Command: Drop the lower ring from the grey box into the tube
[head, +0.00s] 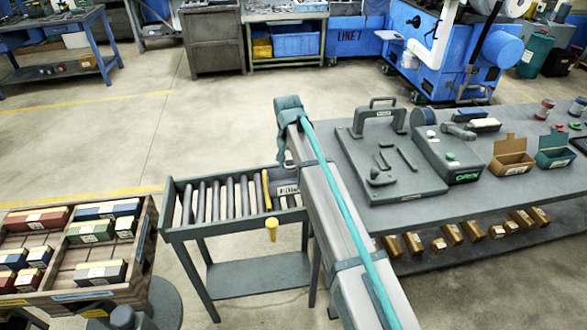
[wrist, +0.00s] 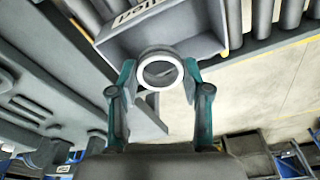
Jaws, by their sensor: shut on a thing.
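My gripper shows in the wrist view (wrist: 160,75), with teal-sided fingers on either side of a ring (wrist: 160,52). In the head view my gripper (head: 283,158) hangs above the right end of the roller cart; the ring is not clear there. A grey labelled tray (wrist: 185,48) lies just beyond the ring in the wrist view. I cannot tell which thing is the tube.
The roller cart (head: 182,236) carries several rollers and a yellow bar. A wooden crate (head: 142,240) with coloured blocks stands at left. The grey bench (head: 470,190) at right holds a fixture plate (head: 425,185), a control box and a brown box (head: 512,168). Floor behind the cart is clear.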

